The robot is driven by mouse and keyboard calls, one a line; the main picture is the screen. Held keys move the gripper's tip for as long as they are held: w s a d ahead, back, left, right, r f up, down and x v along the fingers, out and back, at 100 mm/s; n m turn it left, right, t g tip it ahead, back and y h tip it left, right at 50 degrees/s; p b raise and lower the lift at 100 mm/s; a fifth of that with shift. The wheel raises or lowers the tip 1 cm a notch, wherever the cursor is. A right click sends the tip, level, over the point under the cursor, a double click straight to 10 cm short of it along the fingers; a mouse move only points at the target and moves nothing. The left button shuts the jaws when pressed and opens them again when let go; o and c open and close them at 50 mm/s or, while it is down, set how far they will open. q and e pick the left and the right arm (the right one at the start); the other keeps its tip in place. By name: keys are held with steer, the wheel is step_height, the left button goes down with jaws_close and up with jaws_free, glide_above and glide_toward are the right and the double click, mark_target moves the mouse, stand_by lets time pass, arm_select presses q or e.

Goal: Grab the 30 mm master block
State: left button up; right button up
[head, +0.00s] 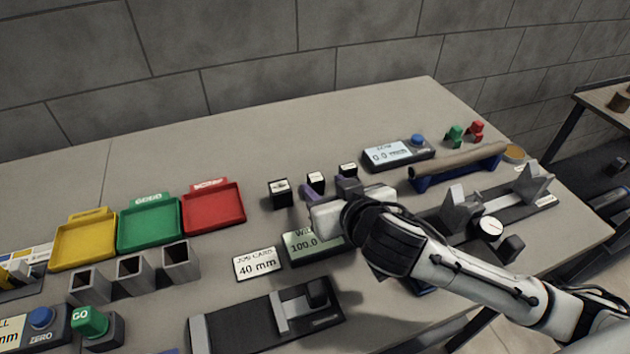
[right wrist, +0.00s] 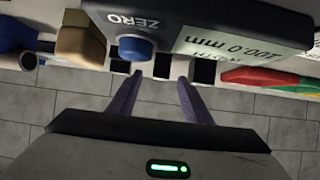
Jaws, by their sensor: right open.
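Three dark master blocks with pale labelled tops stand in a row behind the width display: a left one (head: 281,195), a middle one (head: 316,182) and a right one (head: 348,170). Their labels are too small to read, so I cannot tell which is the 30 mm one. My right gripper (head: 326,188) is open just in front of the middle and right blocks. In the right wrist view its two purple fingers (right wrist: 158,78) are apart, with a dark block (right wrist: 162,68) showing beyond the gap between them. My left gripper is not in view.
The width display (head: 303,244) reads 100.0 beside a 40 mm job card (head: 258,264). Yellow (head: 84,245), green (head: 150,229) and red (head: 213,210) trays stand left. Another display (head: 388,155) and a cylinder on a blue cradle (head: 460,166) stand right. The table behind the blocks is clear.

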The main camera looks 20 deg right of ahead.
mark_target(317, 179)
steer(key=x, duration=0.5)
steer(key=shift+w+a+p, duration=0.2)
steer(key=shift+w+p, duration=0.1)
steer(key=shift+w, duration=0.05)
steer(key=shift+r, duration=0.15)
jaws_close()
